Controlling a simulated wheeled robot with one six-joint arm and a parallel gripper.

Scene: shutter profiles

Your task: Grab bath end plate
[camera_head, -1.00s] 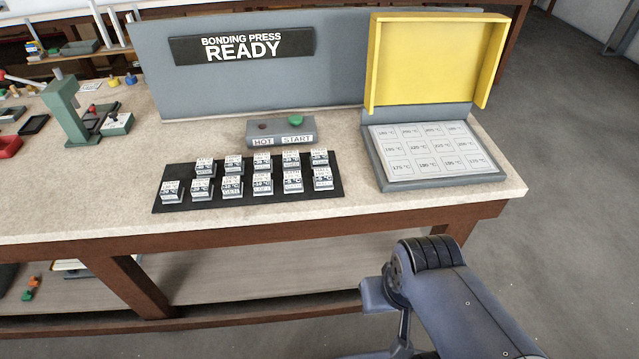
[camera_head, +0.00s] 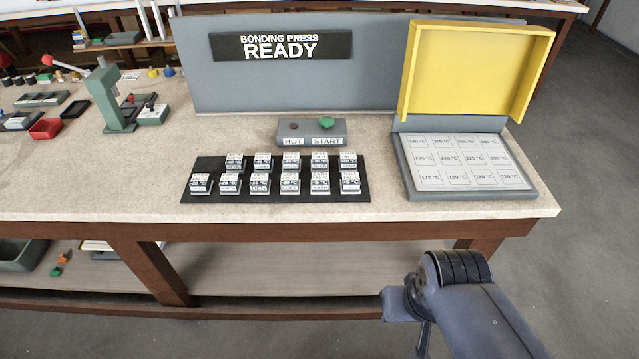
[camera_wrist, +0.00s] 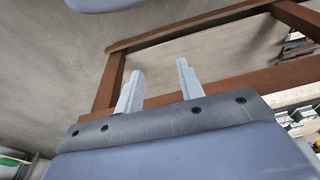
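Several small grey-and-white labelled blocks stand in two rows on a black mat (camera_head: 375,190) on the bench, in the head view. The front row runs from a left block (camera_head: 200,184) to a right block (camera_head: 350,183). Their print is too small to tell surely which one is the bath end plate. My gripper (camera_wrist: 160,68) shows in the wrist view with its two light grey fingers apart and nothing between them. It is away from the blocks, with the floor and bench frame beyond it. The head view shows my arm at the lower right, below the bench edge.
The bonding press (camera_head: 385,70) reads READY. Its yellow lid (camera_head: 478,70) stands raised over a plate of temperature squares (camera_head: 462,160). A button box (camera_head: 312,140) sits behind the mat. A green hand press (camera_head: 105,100) stands left. The bench front (camera_head: 330,232) lies between my arm and the blocks.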

